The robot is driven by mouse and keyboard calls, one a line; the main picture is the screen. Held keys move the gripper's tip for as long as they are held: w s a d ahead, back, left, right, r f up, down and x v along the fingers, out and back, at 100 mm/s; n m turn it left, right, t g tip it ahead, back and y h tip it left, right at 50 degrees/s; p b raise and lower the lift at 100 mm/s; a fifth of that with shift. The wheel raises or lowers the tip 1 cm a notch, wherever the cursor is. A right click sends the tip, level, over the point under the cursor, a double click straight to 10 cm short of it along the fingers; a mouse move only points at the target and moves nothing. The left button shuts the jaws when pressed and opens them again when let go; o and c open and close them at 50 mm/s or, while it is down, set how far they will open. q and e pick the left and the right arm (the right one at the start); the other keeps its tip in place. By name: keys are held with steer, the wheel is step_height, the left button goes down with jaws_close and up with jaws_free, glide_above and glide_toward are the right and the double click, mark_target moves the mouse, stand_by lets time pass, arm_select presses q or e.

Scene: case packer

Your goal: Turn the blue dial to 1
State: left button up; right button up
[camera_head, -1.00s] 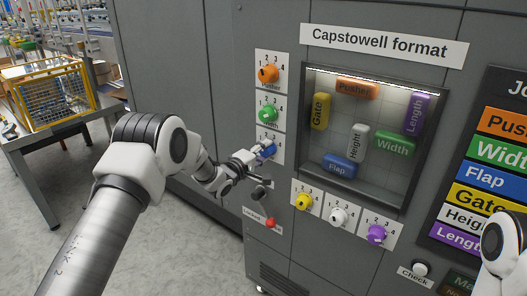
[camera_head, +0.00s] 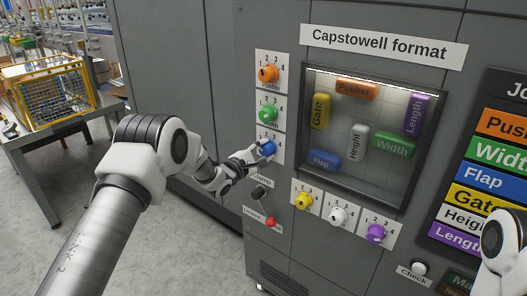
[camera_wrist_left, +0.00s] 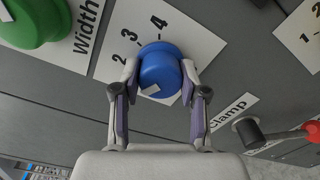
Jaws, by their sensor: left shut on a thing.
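The blue dial (camera_head: 267,148) sits on a white card in the left column, below the green dial. In the wrist view the blue dial (camera_wrist_left: 160,68) is between the two fingers of my left gripper (camera_wrist_left: 160,82), which is shut on its sides. Its white mark is low on the knob, toward the lower left. The card's 2, 3 and 4 show there; the 1 is hidden. In the head view my left gripper (camera_head: 259,154) covers part of the card. The blue Flap block (camera_head: 325,161) is at the lower left of the lit window. My right gripper is out of view.
The green dial (camera_head: 268,114) and orange dial (camera_head: 268,74) are above. The dark Clamp knob (camera_head: 260,192) and red knob (camera_head: 270,222) are close below. Yellow (camera_head: 303,201), white (camera_head: 338,215) and purple (camera_head: 376,233) dials sit under the window.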

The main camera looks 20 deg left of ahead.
arm_select(q)
steer(key=shift+w+r, duration=0.15)
steer(key=shift+r, duration=0.3)
steer(key=o, duration=1.1)
steer(key=shift+o, duration=0.2)
steer(key=shift+w+d+f, duration=0.1)
steer(key=shift+d+f, duration=0.05)
steer(key=shift+f, duration=0.2)
steer(key=v, duration=1.2)
